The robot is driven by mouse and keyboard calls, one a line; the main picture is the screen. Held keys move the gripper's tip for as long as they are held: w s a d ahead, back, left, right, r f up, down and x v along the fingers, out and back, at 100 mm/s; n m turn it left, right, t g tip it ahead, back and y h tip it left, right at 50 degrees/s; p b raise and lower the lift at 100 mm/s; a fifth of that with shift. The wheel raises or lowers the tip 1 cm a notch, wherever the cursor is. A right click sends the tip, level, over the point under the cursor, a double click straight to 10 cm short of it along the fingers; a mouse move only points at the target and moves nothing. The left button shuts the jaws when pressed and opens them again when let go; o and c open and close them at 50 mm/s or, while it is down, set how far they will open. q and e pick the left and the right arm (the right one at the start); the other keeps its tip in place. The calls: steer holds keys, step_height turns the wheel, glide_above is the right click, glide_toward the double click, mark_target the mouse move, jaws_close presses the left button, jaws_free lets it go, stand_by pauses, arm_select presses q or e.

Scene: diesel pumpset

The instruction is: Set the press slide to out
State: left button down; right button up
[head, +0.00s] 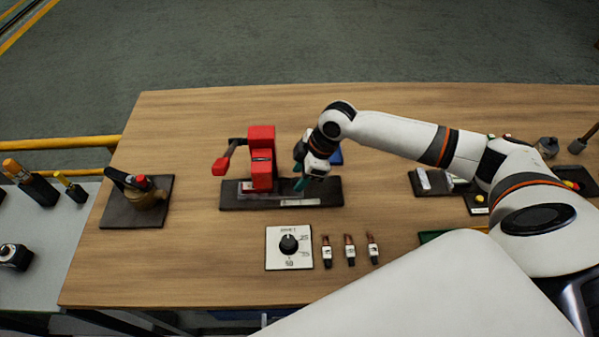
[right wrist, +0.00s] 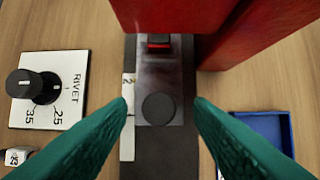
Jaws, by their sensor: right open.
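The red press (head: 262,160) stands on a dark base (head: 325,192) on the wooden table, its lever reaching out left. The right wrist view shows the underside of the red press body (right wrist: 185,15) and, below it, a grey slide plate (right wrist: 158,75) with a round black knob (right wrist: 158,109). A white marked strip (right wrist: 128,140) runs along the slide's left side. My right gripper (head: 301,184) is over the base, right of the press. Its teal fingers (right wrist: 161,103) are open, one on each side of the knob, with gaps to it. My left gripper is not in view.
A rivet dial panel (head: 275,257) and several small rivet pieces (head: 349,250) lie in front of the base. A blue tray (right wrist: 265,118) is right of it in the wrist view. A dark block with a tool (head: 140,190) sits at the left.

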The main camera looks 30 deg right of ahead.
steer(key=shift+a+f, duration=0.15)
steer(key=shift+f, duration=0.2)
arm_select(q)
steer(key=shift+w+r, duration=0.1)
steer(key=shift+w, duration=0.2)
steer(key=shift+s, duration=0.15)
arm_select(e)
steer(key=shift+c, duration=0.5)
